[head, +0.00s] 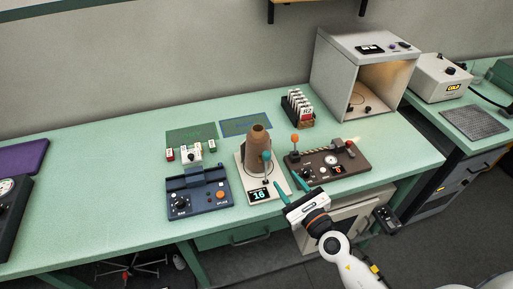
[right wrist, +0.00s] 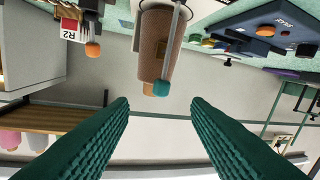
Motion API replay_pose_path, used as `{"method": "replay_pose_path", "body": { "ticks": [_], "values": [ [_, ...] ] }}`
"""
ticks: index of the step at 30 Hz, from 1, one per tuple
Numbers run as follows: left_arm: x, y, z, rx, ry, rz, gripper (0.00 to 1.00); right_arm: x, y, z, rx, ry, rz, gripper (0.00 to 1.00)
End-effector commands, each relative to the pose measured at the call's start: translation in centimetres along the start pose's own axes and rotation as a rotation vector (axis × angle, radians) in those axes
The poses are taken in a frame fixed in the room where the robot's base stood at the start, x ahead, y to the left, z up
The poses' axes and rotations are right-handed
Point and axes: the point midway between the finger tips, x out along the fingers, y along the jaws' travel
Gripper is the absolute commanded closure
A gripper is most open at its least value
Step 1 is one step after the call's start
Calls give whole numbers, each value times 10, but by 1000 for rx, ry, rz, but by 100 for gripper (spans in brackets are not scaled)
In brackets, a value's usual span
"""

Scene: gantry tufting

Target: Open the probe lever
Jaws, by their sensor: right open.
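A brown cone (head: 257,150) stands on a pale base with a display (head: 259,195) reading 16. A thin upright lever with a teal knob (head: 267,156) stands against the cone's front right side; I take it as the probe lever. In the right wrist view the picture is upside down: the cone (right wrist: 155,45) and the lever's teal knob (right wrist: 161,88) show ahead, between the finger directions. My right gripper (head: 284,178) is open and empty, with its teal fingers pointing at the cone device, apart from the lever. My left gripper is out of view.
A brown device (head: 345,165) with an orange-knobbed lever (head: 295,139) stands close right of the cone device. A blue device (head: 200,200) stands on its left. A card rack (head: 298,108) and a white booth (head: 333,70) are behind.

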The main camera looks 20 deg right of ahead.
Motion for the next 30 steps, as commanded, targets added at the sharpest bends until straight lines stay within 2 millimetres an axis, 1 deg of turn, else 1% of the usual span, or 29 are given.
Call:
{"method": "replay_pose_path", "body": {
  "ticks": [5, 12, 18, 21, 24, 30],
  "values": [
    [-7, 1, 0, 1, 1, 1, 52, 22, 1, -4, -6, 4, 1, 56],
    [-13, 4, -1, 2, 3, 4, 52, 71, 1, -2, -4, 3, 1, 56],
    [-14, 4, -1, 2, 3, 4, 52, 103, 0, -1, -2, 2, 1, 56],
    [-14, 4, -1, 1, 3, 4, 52, 112, 0, -1, -2, 2, 1, 56],
    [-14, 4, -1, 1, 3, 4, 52, 117, 0, 0, -1, 1, 1, 56],
    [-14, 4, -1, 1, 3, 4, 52, 118, 0, 0, -1, 1, 1, 56]
  ]
}}
